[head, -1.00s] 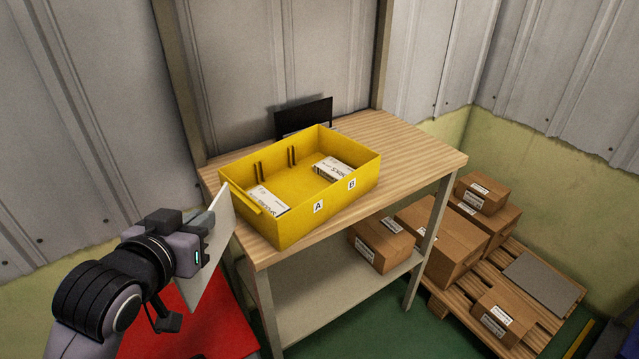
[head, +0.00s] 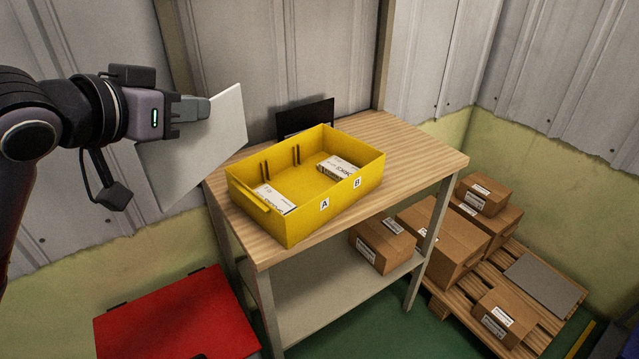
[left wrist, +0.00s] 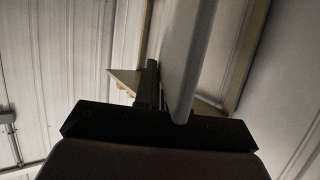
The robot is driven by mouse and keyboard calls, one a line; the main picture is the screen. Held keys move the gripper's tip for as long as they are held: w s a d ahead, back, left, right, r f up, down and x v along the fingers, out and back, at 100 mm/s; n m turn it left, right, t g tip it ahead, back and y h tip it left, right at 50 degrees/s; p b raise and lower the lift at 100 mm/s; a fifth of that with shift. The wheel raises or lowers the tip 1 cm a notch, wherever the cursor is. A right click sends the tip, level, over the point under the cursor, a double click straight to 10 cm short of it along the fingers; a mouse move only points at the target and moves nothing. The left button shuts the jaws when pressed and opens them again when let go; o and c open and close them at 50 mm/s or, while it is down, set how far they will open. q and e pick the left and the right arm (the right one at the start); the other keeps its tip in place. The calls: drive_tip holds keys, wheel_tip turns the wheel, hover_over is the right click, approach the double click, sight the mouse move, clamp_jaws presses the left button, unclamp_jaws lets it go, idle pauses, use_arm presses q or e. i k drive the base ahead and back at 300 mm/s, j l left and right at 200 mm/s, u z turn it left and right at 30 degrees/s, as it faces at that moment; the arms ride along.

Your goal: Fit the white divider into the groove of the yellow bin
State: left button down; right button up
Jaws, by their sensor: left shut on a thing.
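The white divider (head: 208,147) is a flat plate held tilted in the air, left of the table. My left gripper (head: 197,108) is shut on the divider near its upper part. The divider also shows edge-on in the left wrist view (left wrist: 188,50). The yellow bin (head: 322,205) stands on the wooden table, to the right of and lower than the divider. Dark groove strips (head: 281,163) show on the bin's far inner wall. White boxes lie in the bin, one near label A (head: 272,196) and one near label B (head: 340,165). My right gripper is not in view.
The wooden table (head: 415,145) has bare top to the right of the bin. A black panel (head: 304,117) stands behind the bin by the wall. A red box lid (head: 180,315) is below left. Cardboard boxes (head: 440,235) sit on a pallet at right.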

sight(304, 173)
drive_tip(key=i+l, duration=0.3)
drive_tip(key=i, duration=0.15)
drive_tip(key=i+l, duration=0.3)
drive_tip(key=i, duration=0.15)
